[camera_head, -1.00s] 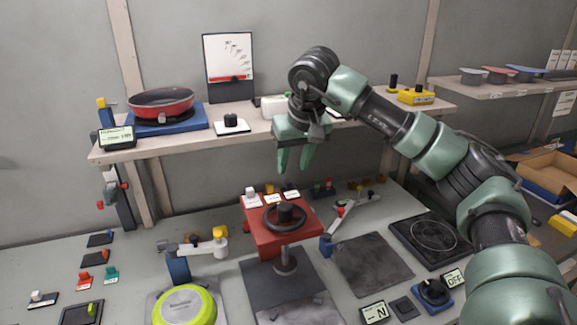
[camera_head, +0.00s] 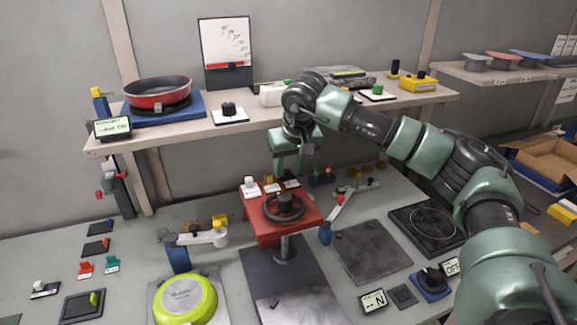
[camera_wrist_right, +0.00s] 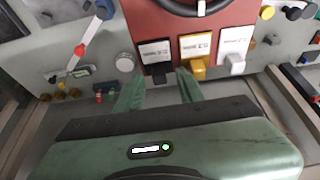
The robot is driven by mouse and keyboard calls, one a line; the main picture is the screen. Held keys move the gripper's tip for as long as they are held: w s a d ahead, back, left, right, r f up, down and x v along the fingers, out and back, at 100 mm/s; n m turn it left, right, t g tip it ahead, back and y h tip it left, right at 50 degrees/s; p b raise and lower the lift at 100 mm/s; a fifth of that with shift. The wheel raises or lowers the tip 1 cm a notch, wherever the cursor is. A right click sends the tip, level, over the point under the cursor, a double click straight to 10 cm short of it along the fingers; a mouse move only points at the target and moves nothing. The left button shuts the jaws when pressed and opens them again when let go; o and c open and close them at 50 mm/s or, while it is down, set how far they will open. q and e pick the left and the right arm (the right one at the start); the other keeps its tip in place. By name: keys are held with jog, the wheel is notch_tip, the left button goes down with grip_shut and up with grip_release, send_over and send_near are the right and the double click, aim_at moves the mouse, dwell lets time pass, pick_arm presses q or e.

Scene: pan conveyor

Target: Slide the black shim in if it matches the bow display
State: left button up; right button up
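The black shim (camera_wrist_right: 160,72) is one of three labelled shims at the rear of the red press block (camera_head: 262,228), beside a yellow one (camera_wrist_right: 196,68) and a white one (camera_wrist_right: 235,62). My right gripper (camera_wrist_right: 160,90) is open, its fingertips spread either side of the black shim's line; contact cannot be told. In the head view the right gripper (camera_head: 288,163) is low behind the block, its fingertips partly hidden. A small display (camera_head: 113,127), possibly the bow display, stands on the shelf by the red pan (camera_head: 158,92); its text is too small to read surely. My left gripper is not in view.
A dark handwheel (camera_head: 284,207) tops the red block. The wooden shelf (camera_head: 190,132) runs above and behind the gripper. A green pan (camera_head: 185,298) lies front left, a jointed arm (camera_head: 200,238) behind it. A dark mat (camera_head: 370,250) lies at right.

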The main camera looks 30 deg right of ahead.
grip_shut()
